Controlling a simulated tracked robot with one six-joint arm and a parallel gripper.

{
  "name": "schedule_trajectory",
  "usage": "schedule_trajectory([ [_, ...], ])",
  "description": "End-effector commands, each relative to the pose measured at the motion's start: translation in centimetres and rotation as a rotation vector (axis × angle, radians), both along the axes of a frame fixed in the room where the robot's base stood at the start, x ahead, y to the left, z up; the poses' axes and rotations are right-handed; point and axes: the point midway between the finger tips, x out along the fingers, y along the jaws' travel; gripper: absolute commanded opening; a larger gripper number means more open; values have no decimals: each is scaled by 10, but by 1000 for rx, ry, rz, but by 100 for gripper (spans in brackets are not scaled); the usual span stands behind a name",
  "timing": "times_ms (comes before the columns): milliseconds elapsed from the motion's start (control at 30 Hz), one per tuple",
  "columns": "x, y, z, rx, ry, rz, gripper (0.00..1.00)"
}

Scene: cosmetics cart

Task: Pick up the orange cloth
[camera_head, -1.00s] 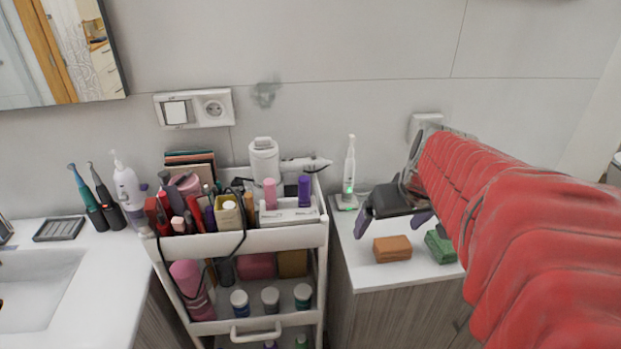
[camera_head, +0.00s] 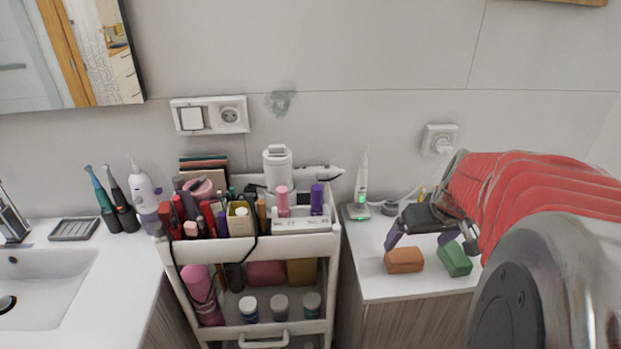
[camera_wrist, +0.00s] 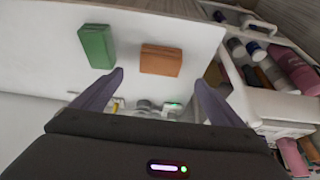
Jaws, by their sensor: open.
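The orange cloth (camera_head: 404,260) is a small folded brown-orange block lying flat on the white cabinet top, right of the cart. In the wrist view the orange cloth (camera_wrist: 161,60) lies beyond the fingertips, near the middle between them. My gripper (camera_head: 428,243) is open and empty, hovering above and behind the cloth in the head view. In the wrist view both purple fingers of my gripper (camera_wrist: 159,80) are spread wide and apart from the cloth. A similar green block (camera_head: 455,258) lies just right of the cloth; it also shows in the wrist view (camera_wrist: 98,46).
The white cart (camera_head: 250,249), full of cosmetics, stands left of the cabinet. An electric toothbrush (camera_head: 361,185) stands at the back of the white cabinet top (camera_head: 385,288). A wall socket (camera_head: 439,139) with a plug is behind. The cabinet's front strip is clear.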

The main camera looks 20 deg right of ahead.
Motion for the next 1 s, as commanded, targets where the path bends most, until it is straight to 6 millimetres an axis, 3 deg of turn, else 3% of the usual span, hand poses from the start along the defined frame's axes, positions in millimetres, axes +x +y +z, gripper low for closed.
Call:
schedule_trajectory([
  [333, 16, -4, -41, 1, 2, 1, 92],
  [767, 18, -5, -45, 0, 0, 0, 92],
  [1000, 23, -7, -63, 2, 3, -1, 92],
])
